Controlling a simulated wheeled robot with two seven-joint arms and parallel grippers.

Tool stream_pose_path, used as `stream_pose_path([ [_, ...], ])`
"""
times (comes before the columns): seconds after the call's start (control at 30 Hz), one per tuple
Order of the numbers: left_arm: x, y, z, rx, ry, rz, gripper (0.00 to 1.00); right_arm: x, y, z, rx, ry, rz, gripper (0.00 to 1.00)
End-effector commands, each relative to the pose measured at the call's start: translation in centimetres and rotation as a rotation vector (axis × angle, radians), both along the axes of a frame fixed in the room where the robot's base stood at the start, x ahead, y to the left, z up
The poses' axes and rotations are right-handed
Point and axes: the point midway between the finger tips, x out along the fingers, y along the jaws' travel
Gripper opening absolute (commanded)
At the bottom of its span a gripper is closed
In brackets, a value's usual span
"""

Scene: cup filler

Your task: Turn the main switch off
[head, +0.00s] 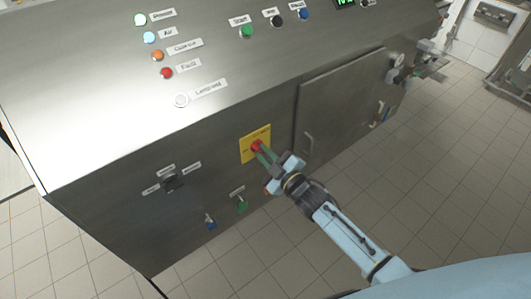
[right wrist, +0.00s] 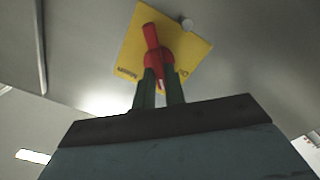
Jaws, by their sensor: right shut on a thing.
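The main switch is a red rotary knob (head: 257,146) on a yellow plate (head: 247,154), set in the front of the steel cabinet. In the right wrist view the red knob (right wrist: 152,38) stands in front of the yellow plate (right wrist: 190,50), its handle pointing up and slightly left in that picture. My right gripper (head: 264,153) is at the knob, and its green fingers (right wrist: 159,85) are shut on the knob's lower part. The fingers hide some of the knob, and the lettering is too small to read surely. My left gripper is not in view.
A black selector (head: 172,182) sits left of the plate, with blue (head: 211,223) and green (head: 241,205) valve handles below. Lamps and buttons line the sloped panel above. A cabinet door with a handle (head: 309,143) is on the right. The tiled floor in front is clear.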

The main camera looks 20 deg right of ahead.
Motion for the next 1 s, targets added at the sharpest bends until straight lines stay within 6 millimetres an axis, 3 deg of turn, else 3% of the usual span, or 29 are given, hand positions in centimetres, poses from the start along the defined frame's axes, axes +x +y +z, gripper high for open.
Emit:
stream_pose_path([
  [0.6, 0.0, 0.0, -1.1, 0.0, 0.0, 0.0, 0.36, -0.1, 0.1, -0.4, -0.538, -0.195, 0.0, 0.0],
  [1.0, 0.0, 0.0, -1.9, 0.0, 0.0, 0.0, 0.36, -0.1, 0.2, -0.5, -0.759, -0.275, 0.0, 0.0],
])
